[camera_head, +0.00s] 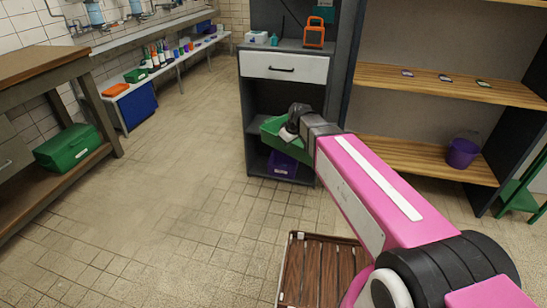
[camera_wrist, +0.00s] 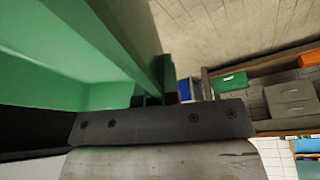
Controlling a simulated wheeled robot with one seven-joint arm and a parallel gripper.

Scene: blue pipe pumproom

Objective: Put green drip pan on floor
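The green drip pan (camera_head: 272,137) is at the end of my arm, in front of the dark cabinet's open middle and well above the floor. In the wrist view the pan (camera_wrist: 70,65) fills the upper left, its wall running between my fingers. My gripper (camera_head: 286,132) is shut on that wall; in the wrist view its fingers (camera_wrist: 155,95) show on either side of the green edge. My wrist hides part of the pan in the head view. The tiled floor (camera_head: 175,170) is bare left of the cabinet.
A purple bin (camera_head: 282,164) sits low in the cabinet (camera_head: 258,105). A slatted wooden pallet (camera_head: 318,272) lies on the floor below my arm. A workbench (camera_head: 45,75) with a green bin (camera_head: 66,147) stands left. Wooden shelves (camera_head: 425,158) with a purple bucket (camera_head: 462,153) stand right.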

